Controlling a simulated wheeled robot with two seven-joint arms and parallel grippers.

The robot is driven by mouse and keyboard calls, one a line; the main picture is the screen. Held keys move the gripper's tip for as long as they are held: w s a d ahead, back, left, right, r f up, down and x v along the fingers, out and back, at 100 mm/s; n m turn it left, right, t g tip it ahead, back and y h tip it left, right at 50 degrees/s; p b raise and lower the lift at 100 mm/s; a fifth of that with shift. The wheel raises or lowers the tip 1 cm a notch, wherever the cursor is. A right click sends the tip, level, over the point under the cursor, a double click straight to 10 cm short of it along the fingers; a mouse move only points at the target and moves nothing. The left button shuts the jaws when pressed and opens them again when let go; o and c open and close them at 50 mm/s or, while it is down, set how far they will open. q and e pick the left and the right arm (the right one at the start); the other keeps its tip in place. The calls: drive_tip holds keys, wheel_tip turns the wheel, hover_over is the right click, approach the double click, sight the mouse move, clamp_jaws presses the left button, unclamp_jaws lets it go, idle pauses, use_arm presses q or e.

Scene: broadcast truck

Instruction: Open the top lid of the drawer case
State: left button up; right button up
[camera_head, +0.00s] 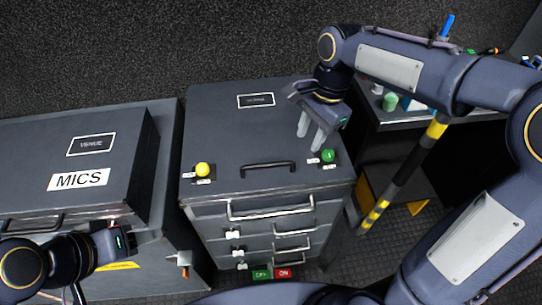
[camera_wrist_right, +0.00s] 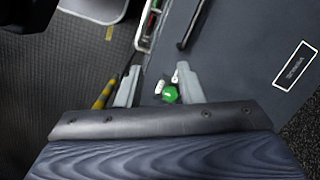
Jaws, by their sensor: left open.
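The grey drawer case (camera_head: 215,214) stands in the middle of the head view with its top lid (camera_head: 222,130) shut. A dark handle (camera_head: 268,165) lies along the lid's front edge, with a yellow knob (camera_head: 202,169) to its left and a green knob (camera_head: 328,156) to its right. My right gripper (camera_head: 311,138) is open and empty above the lid's right part, beside the green knob. In the right wrist view the green knob (camera_wrist_right: 170,94) shows between the spread fingers (camera_wrist_right: 158,84). My left gripper (camera_head: 138,240) is open at the lower left, by the MICS case.
The MICS case (camera_head: 110,155) stands on a grey surface at the left. Several silver drawer handles (camera_head: 270,210) and white latches (camera_head: 232,234) are on the drawer case's front. A bench (camera_head: 392,118) with small items and a yellow-black striped post (camera_head: 405,170) stand at the right.

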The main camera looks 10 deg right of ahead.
drive_tip(key=w+a+f+m+g+h, duration=0.2)
drive_tip(key=w+a+f+m, duration=0.35)
drive_tip(key=w+a, duration=0.2)
drive_tip(key=f, duration=0.2)
drive_tip(key=s+f, duration=0.1)
drive_tip(key=f, duration=0.2)
drive_tip(key=s+f, duration=0.1)
drive_tip(key=f, duration=0.2)
drive_tip(key=shift+s+a, duration=0.2)
clamp_jaws()
